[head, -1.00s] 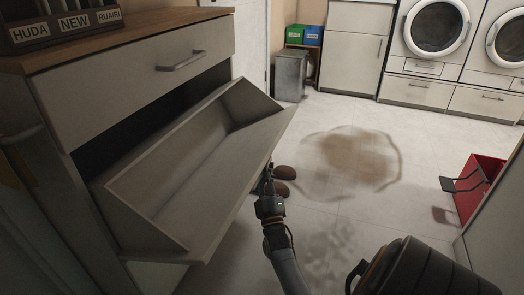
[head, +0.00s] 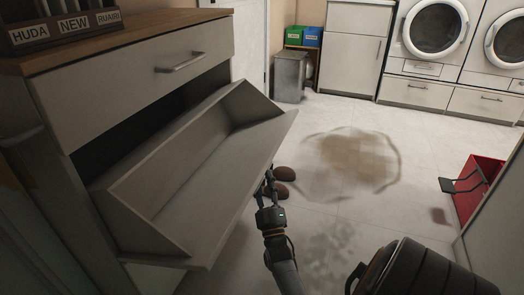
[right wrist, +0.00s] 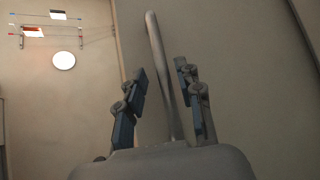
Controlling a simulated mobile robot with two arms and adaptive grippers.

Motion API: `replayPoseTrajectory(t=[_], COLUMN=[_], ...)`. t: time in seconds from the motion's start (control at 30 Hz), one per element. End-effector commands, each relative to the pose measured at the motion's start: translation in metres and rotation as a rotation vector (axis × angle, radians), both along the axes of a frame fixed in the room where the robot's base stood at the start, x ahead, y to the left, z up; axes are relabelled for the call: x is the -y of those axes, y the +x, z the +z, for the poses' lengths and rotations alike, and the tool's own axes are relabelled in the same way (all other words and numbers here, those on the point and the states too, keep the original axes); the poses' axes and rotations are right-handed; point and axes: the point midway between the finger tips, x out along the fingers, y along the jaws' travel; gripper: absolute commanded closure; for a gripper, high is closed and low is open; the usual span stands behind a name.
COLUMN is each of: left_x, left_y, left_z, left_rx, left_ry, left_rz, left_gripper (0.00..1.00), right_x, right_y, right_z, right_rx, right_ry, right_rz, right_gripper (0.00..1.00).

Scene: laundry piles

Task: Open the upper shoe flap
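The upper shoe flap (head: 225,160) of the cabinet is tilted far outward, with its empty inner compartment showing. My right gripper (head: 269,182) is at the outer side of the flap, near its front edge. In the right wrist view, my right gripper (right wrist: 160,72) has its two fingers apart, one on each side of a pale bar handle (right wrist: 155,40). I see gaps between the fingers and the bar. The handle is hidden behind the flap in the head view. My left gripper is not in view.
A closed drawer (head: 140,75) with a bar handle sits above the flap. Brown shoes (head: 284,174) and a brown puddle (head: 352,160) lie on the floor beside it. A dark round container (head: 425,270) and a red box (head: 478,190) are at the right.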

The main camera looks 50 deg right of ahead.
Motion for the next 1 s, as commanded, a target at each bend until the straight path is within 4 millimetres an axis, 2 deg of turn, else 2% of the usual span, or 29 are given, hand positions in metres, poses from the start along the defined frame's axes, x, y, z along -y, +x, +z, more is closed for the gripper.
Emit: replayPoseTrajectory(t=[0.2,0.4,0.6,1.0], left_x=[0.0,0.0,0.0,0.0], left_y=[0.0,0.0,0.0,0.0], left_z=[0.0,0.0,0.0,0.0], left_rx=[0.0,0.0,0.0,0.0], left_ry=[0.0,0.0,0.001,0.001], left_rz=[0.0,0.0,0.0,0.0], left_gripper=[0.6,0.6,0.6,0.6], right_x=[-0.023,-0.038,-0.043,-0.043], right_y=[-0.034,-0.056,-0.063,-0.063], right_z=[-0.028,-0.045,-0.051,-0.051], right_rx=[-0.003,-0.002,-0.001,-0.001], right_ry=[0.005,0.003,0.003,0.003], right_rz=[-0.001,0.0,-0.001,-0.001], right_gripper=[0.64,0.64,0.64,0.64])
